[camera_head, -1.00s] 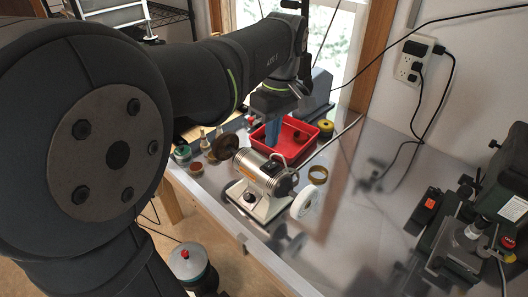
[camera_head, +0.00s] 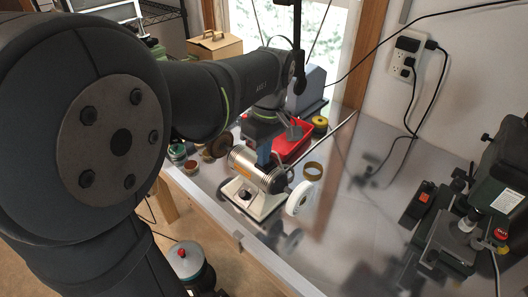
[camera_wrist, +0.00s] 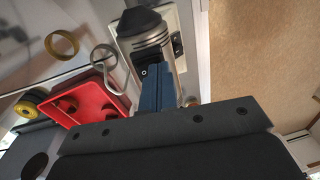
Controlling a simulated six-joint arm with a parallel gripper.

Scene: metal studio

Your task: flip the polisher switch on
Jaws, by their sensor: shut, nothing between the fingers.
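The polisher (camera_head: 255,169) is a silver bench motor on a pale base, with a white wheel (camera_head: 300,198) at its right end and a brown wheel (camera_head: 217,145) at its left. A black knob (camera_head: 244,194) sits on the base front. My gripper (camera_head: 264,158) is shut and empty; its blue fingers are at the back of the polisher's motor body. In the wrist view, the blue fingertips (camera_wrist: 154,68) overlap the silver body (camera_wrist: 150,44), beside a small dark box (camera_wrist: 140,70) that may be the switch. Contact and the switch's position cannot be told.
Small jars (camera_head: 178,152) stand left. A dark green machine (camera_head: 470,210) stands right. The bench between is mostly clear.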

